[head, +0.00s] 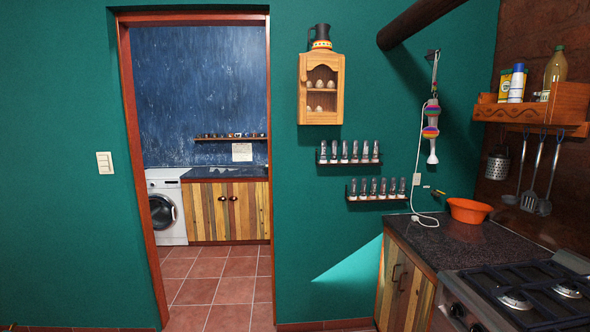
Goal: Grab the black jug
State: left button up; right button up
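The black jug (321,32) stands upright on top of a small wooden wall cabinet (303,90), high on the green wall to the right of the doorway. Its upper part is dark, and a yellow and red patterned band shows around its lower part. Neither of my grippers is in the head view.
Two narrow spice racks (347,161) hang below the cabinet. A dark counter (440,240) with an orange bowl (469,210) and a gas stove (530,295) fill the lower right. A dark pipe (415,20) slants across the upper right. The doorway is open, with clear tiled floor (215,275).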

aim_at(322, 41)
jog(key=i, duration=0.8)
jog(key=i+l+u, duration=0.15)
jog(key=i+u, duration=0.35)
jog(key=i, duration=0.25)
jog(key=i+u, duration=0.3)
jog(key=i, duration=0.3)
jog(key=i+z, duration=0.15)
jog(key=i, duration=0.15)
jog(key=i+j+z, duration=0.1)
jog(key=z, duration=0.35)
jog(key=i+j+z, duration=0.1)
jog(key=j+z, duration=0.15)
jog(key=z, duration=0.2)
jog(key=j+z, duration=0.2)
jog(key=z, duration=0.3)
jog(key=j+z, duration=0.25)
jog(key=z, duration=0.2)
jog(key=j+z, duration=0.2)
jog(key=z, duration=0.25)
jog(key=k+j+z, duration=0.1)
jog(key=j+z, duration=0.25)
jog(key=k+j+z, duration=0.1)
jog(key=z, duration=0.2)
